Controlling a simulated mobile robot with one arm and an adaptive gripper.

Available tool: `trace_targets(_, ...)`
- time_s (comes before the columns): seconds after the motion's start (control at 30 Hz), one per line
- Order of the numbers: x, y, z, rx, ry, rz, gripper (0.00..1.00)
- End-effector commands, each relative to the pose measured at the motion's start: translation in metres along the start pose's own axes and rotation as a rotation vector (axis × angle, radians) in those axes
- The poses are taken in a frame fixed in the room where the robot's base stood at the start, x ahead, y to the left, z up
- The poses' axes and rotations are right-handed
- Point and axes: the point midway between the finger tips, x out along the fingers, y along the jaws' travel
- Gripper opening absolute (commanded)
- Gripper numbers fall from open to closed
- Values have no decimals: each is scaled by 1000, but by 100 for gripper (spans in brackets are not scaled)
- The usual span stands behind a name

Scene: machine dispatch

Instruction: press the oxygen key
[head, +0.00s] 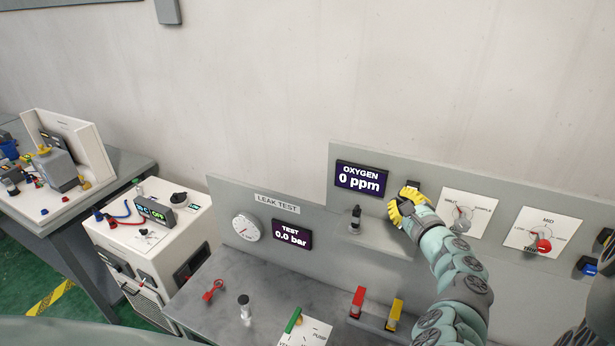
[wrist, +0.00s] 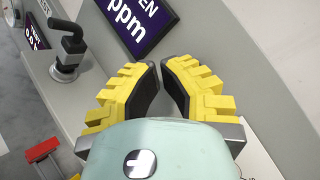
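The oxygen display (head: 361,179) is a dark screen on the grey back panel, reading "OXYGEN 0 ppm". Part of it shows at the top of the wrist view (wrist: 138,25). A small dark piece (head: 413,184) shows just right of the display, partly behind my gripper; I cannot tell whether it is the oxygen key. My gripper (head: 402,204) has yellow fingers and is close in front of the panel, right of and below the display. In the wrist view the fingertips (wrist: 161,66) are close together with a narrow empty gap between them. Contact with the panel cannot be made out.
A black-handled valve (head: 355,220) stands on the ledge left of my gripper. Two dials, one with a white plate (head: 470,212) and one with a red knob (head: 543,245), are to the right. Red (head: 357,300) and yellow (head: 395,313) handles stand below. The wall above is clear.

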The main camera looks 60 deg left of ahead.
Motion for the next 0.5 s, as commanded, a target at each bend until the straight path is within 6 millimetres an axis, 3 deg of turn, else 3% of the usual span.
trace_targets(0.5, -14, 6, 8, 0, 0, -3, 0)
